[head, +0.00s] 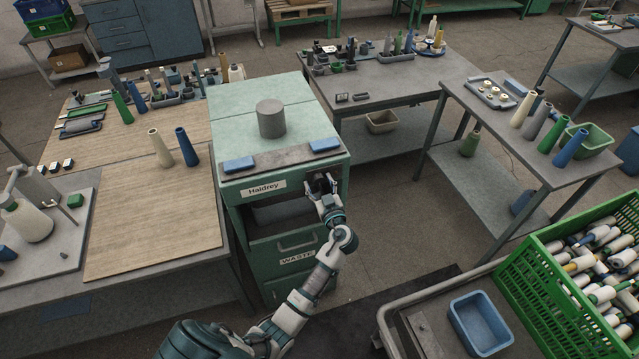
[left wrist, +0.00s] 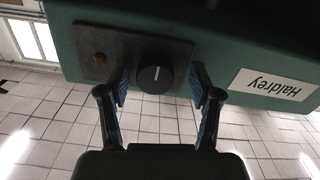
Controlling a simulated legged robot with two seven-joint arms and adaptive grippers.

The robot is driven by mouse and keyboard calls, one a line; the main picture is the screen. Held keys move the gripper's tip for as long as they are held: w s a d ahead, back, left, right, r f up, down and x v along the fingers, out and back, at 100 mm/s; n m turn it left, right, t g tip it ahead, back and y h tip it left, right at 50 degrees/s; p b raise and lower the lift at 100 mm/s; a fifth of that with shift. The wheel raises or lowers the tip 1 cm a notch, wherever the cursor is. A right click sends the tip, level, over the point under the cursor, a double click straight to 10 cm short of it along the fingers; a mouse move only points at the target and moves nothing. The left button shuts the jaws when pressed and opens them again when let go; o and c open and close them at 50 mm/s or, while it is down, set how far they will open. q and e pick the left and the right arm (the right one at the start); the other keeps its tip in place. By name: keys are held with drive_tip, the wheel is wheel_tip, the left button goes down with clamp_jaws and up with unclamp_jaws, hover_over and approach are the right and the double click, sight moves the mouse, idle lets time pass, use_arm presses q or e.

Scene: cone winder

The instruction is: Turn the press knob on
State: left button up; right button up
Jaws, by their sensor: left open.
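The press knob (left wrist: 155,80) is a round black dial with a white line, on a dark plate (left wrist: 112,50) on the front of the green Haldrey press cabinet (head: 233,209). The line stands about vertical in the left wrist view. My left gripper (head: 321,184) is at the cabinet's upper front right; it also shows in the left wrist view (left wrist: 160,82). It is open, with one finger on each side of the knob. Both fingers appear apart from it, the left-hand one closer. In the head view the gripper hides the knob. My right gripper is not in view.
The Haldrey label (left wrist: 276,88) is on the same face. A grey cylinder (head: 271,118) and blue pads (head: 325,145) are on top. A wooden-topped table (head: 150,222) adjoins on the left; floor is open on the right.

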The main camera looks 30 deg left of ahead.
use_arm(q)
drive_tip(key=shift+d, duration=0.1)
drive_tip(key=shift+d+r, duration=0.15)
drive_tip(key=shift+d, duration=0.25)
drive_tip(key=c, duration=0.7)
drive_tip(key=shift+d, duration=0.1)
drive_tip(key=c, duration=0.3)
drive_tip(key=shift+c, duration=0.7)
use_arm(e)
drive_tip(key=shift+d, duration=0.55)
